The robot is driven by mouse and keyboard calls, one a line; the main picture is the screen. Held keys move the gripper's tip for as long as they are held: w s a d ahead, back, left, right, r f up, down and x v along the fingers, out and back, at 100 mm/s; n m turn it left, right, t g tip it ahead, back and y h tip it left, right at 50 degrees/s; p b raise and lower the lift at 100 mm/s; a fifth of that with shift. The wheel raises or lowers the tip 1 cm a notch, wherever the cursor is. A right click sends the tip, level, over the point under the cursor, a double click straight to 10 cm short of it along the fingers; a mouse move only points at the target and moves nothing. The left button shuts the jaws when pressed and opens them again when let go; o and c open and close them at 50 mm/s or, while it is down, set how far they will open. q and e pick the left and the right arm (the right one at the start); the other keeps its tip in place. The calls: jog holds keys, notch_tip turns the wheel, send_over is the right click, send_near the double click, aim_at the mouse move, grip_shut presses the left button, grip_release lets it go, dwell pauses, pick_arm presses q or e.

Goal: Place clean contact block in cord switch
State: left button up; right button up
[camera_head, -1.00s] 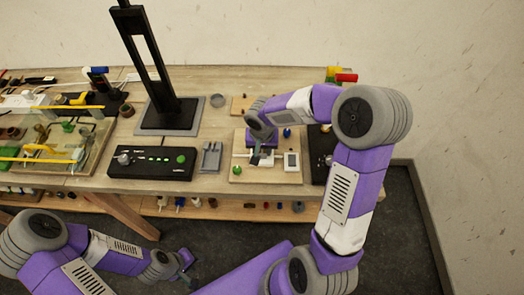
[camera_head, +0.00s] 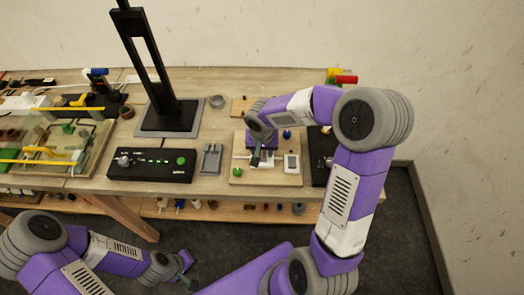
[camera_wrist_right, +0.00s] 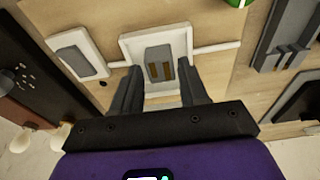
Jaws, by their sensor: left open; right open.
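The cord switch (camera_wrist_right: 183,44) is an open white housing on a wooden board, with white cord at both sides in the right wrist view. The grey contact block (camera_wrist_right: 159,54) with brass-coloured strips sits inside the housing, looking roughly square to its walls. Whether it is fully seated is unclear. My right gripper (camera_wrist_right: 161,80) is open, its fingers apart on either side of the block's near end, not closed on it. In the head view my right gripper (camera_head: 262,158) hides most of the switch. My left gripper (camera_head: 186,270) is open and empty, low in front of the bench.
A white piece with a grey panel (camera_head: 291,163) lies right of the switch on the board (camera_head: 265,179). A green knob (camera_head: 238,172) is at its left. A grey fixture (camera_head: 211,158) and black control box (camera_head: 150,166) stand further left.

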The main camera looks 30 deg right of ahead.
aim_at(262, 164)
notch_tip(262, 164, up, 11)
jog(key=s+a+p, duration=0.1)
jog(key=shift+s+p, duration=0.25)
jog(key=shift+p, duration=0.15)
jog(key=shift+f, duration=0.15)
